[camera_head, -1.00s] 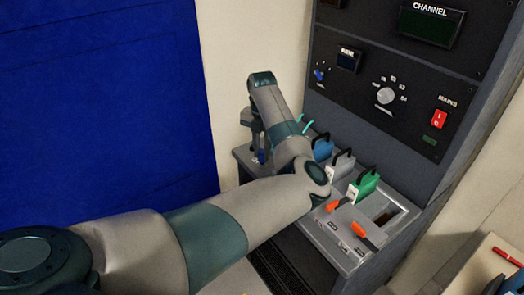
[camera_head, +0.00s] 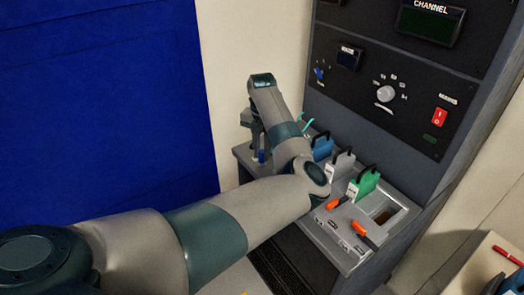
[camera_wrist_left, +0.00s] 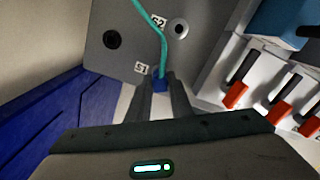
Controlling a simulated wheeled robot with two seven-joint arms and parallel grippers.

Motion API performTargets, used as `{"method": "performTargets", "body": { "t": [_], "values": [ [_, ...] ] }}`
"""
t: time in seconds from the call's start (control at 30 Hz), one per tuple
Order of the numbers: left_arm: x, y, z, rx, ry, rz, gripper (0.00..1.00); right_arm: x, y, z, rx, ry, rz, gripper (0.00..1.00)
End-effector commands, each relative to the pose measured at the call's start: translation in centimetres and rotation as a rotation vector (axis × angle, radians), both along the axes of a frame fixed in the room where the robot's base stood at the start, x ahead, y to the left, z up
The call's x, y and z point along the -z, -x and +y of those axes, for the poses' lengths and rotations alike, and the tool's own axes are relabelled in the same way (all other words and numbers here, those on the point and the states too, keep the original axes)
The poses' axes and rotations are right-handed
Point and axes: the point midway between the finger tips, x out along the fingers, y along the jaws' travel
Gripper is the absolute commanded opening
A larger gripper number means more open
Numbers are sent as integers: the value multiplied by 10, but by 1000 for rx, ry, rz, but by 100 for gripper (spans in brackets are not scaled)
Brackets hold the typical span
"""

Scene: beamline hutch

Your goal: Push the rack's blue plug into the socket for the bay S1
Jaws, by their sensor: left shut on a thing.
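My left gripper (camera_wrist_left: 160,92) is shut on the blue plug (camera_wrist_left: 160,84), with a teal cable (camera_wrist_left: 163,45) running from it. In the head view the gripper (camera_head: 258,152) points down at the left end of the rack's ledge, and the plug shows as a small blue bit (camera_head: 262,157). In the left wrist view the plug is right beside the S1 label (camera_wrist_left: 141,69), and no S1 socket opening shows there. The fingers and plug cover that spot, so I cannot tell how far in it is. My right gripper is not in view.
A ringed socket (camera_wrist_left: 178,28) sits by the S2 label, and a dark round hole (camera_wrist_left: 111,39) lies to its left. Blue (camera_head: 322,148), grey (camera_head: 340,165) and green (camera_head: 364,184) handled modules and orange levers (camera_head: 364,233) stand to the right. The panel (camera_head: 370,80) rises behind.

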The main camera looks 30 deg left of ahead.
Motion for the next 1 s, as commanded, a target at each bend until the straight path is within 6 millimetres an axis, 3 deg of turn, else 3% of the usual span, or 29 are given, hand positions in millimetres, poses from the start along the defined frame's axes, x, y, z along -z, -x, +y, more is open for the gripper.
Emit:
{"method": "performTargets", "body": {
  "t": [0.27,0.3,0.4,0.77,1.0],
  "values": [
    [1,0,0,0,0,0,0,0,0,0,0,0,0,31],
    [1,0,0,0,0,0,22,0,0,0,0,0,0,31],
    [1,0,0,0,0,0,41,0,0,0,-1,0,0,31],
    [-1,0,0,0,0,0,41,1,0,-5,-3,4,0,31],
    [-17,-1,0,0,0,-3,41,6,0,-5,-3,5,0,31]
  ]
}}
